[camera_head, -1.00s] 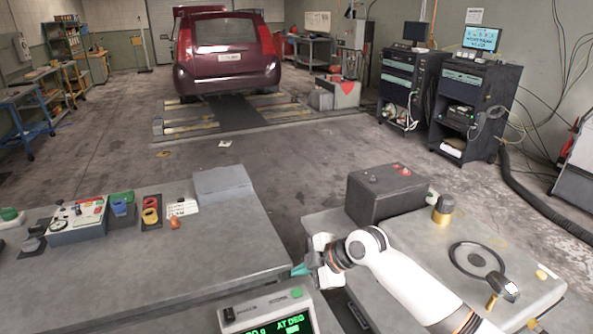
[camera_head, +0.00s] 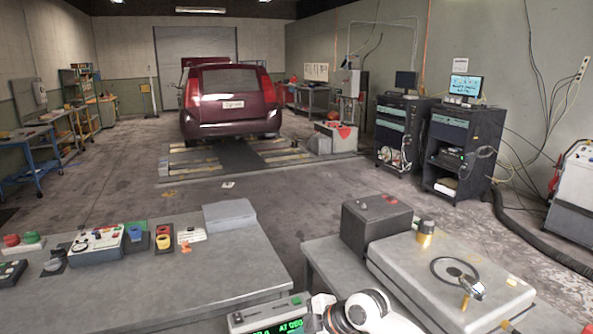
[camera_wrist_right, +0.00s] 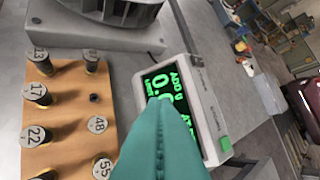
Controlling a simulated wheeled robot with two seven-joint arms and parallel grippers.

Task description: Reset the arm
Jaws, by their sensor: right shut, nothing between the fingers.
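My right arm (camera_head: 365,312) shows at the bottom of the head view, white with dark and orange rings, beside the display unit. In the right wrist view my right gripper (camera_wrist_right: 162,105) is shut, its teal fingers together with nothing between them. The fingers overlap the view of the grey display unit (camera_wrist_right: 213,122) with green digits and hide part of its screen. The same display unit (camera_head: 240,321) is cut off by the bottom edge of the head view. My left gripper is not in view.
A wooden block (camera_wrist_right: 68,110) with several numbered pegs lies beside the display unit. The left bench (camera_head: 150,290) carries control boxes along its back. The right bench holds a dark box (camera_head: 375,222) and a brass-coloured cylinder (camera_head: 426,232). A gap separates the benches.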

